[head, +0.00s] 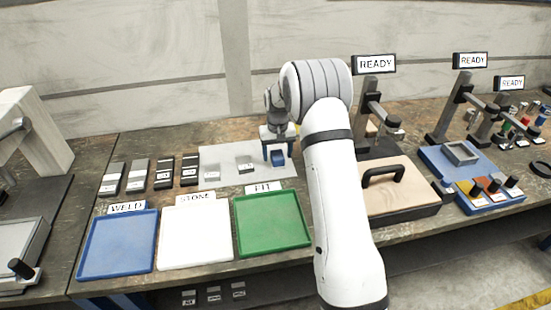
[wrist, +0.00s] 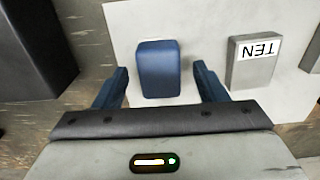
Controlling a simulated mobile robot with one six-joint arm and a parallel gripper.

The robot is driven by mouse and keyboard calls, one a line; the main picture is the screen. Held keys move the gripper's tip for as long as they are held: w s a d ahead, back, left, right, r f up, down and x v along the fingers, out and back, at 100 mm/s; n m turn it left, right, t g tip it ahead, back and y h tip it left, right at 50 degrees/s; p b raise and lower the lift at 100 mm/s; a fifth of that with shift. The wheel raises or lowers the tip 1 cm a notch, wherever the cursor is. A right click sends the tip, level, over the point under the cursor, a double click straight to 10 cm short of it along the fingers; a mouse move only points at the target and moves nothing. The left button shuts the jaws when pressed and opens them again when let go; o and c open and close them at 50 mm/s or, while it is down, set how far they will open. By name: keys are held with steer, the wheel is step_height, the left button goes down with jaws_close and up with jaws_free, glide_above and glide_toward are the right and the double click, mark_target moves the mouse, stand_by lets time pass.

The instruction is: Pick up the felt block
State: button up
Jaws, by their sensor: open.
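A blue block with rounded edges, which looks like the felt block (wrist: 158,68), lies on a pale grey mat (wrist: 215,20). In the head view the blue block (head: 277,158) shows near the right part of the mat (head: 222,160). My gripper (wrist: 159,74) is open, with one blue finger on each side of the block. Gaps show between the block and both fingers in the wrist view. In the head view my gripper (head: 278,151) points down at the block. I cannot tell its exact height above the mat.
A grey block labelled TEN (wrist: 252,68) lies close to the right finger. Several dark and grey labelled blocks (head: 150,174) stand left of the mat. Blue (head: 118,247), white (head: 195,240) and green (head: 270,225) trays line the front. A handled case (head: 400,192) sits right.

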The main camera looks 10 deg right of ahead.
mark_target(278, 154)
steer(key=shift+f, duration=0.8)
steer(key=shift+c, duration=0.3)
steer(key=c, duration=1)
step_height(278, 154, up, 10)
steer(key=shift+r+b, duration=0.1)
steer(key=shift+b, duration=0.4)
steer(key=o, duration=0.5)
steer(key=c, duration=0.4)
